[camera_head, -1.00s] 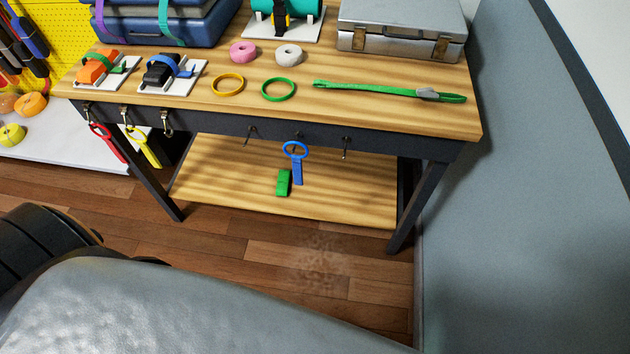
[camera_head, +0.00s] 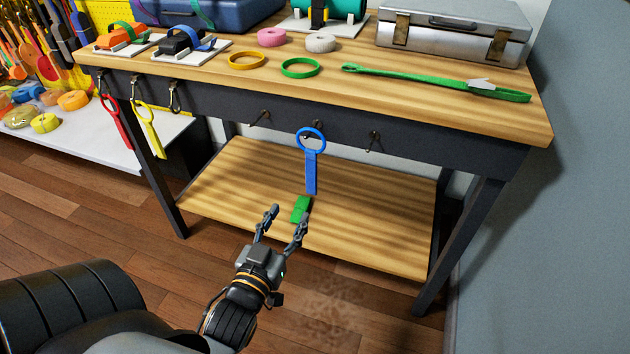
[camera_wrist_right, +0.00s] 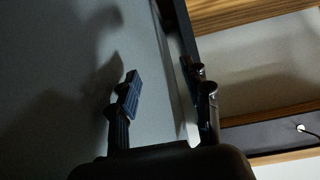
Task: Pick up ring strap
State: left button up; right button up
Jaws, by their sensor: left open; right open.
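A blue ring strap (camera_head: 311,165) hangs from a hook on the table's front edge, ring at the top and tail pointing down. A red ring strap (camera_head: 116,122) and a yellow ring strap (camera_head: 149,128) hang from hooks further left. A small green strap piece (camera_head: 300,208) shows below the blue tail, partly covered by my left gripper's right finger. My left gripper (camera_head: 288,213) is open and empty, in front of the lower shelf and below the blue strap. My right gripper (camera_wrist_right: 168,84) is open and empty in the right wrist view, beside a dark table leg.
The wooden table (camera_head: 400,105) carries a yellow ring (camera_head: 246,60), a green ring (camera_head: 300,68), a green strap with buckle (camera_head: 435,84) and a metal case (camera_head: 455,38). Two bare hooks flank the blue strap. A grey wall (camera_head: 570,200) closes off the right.

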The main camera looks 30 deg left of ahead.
aim_at(310, 176)
pick_arm(q)
jog(key=x, duration=0.5)
jog(key=b+x, duration=0.1)
jog(key=x, duration=0.2)
jog(key=shift+w+a+r, duration=0.1)
jog(key=shift+r, duration=0.2)
jog(key=b+x, duration=0.1)
jog(key=x, duration=0.3)
jog(key=shift+w+r, duration=0.2)
jog(key=shift+w, duration=0.6)
grip_shut()
pick_arm(e)
jog(key=w+a+r+t+y, duration=0.2)
jog(key=w+r+t, duration=0.3)
jog(key=r, duration=0.5)
jog(key=shift+w+a+r+t, duration=0.35)
jog(key=shift+a+t, duration=0.15)
jog(key=shift+t, duration=0.5)
